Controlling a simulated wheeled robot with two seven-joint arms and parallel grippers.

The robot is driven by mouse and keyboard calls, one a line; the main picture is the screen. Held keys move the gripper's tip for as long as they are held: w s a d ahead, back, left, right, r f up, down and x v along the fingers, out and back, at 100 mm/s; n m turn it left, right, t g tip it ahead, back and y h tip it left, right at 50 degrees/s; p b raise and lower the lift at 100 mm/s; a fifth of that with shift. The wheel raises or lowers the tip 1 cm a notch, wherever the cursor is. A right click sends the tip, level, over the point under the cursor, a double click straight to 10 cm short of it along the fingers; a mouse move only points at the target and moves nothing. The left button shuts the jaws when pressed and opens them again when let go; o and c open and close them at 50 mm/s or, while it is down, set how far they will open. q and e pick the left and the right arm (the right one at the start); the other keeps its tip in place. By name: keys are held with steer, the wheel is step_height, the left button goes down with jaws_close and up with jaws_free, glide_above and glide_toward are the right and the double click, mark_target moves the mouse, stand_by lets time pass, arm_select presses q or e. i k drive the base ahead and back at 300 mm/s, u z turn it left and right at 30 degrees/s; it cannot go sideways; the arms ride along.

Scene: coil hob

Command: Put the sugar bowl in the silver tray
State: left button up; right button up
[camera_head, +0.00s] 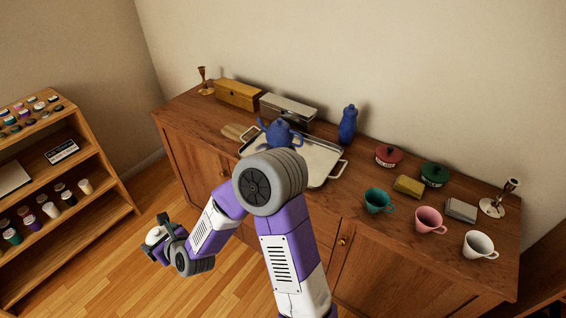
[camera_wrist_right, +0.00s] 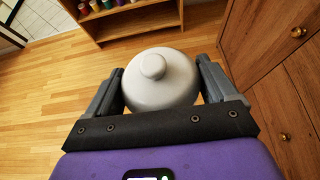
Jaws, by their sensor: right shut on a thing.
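The sugar bowl, a white round lidded pot with a knob (camera_wrist_right: 160,80), sits between the fingers of my right gripper (camera_head: 158,236). The gripper is shut on it and holds it out over the floor, left of and in front of the cabinet. In the head view only a small white part of the bowl (camera_head: 154,235) shows. The silver tray (camera_head: 322,158) lies on the cabinet top; my right arm hides its front part. A blue teapot (camera_head: 279,133) stands at the tray's left part. My left gripper is not in view.
Behind the tray are a wooden box (camera_head: 237,95), a silver box (camera_head: 288,111) and a blue bottle (camera_head: 348,124). Cups, including a pink one (camera_head: 428,219), and red and green tins stand right. The tray's right part looks bare. A shelf (camera_head: 85,170) stands left.

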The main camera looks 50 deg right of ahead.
mark_target(321, 157)
steer(key=z, duration=1.9)
steer(key=i, duration=1)
steer(key=u, duration=0.05)
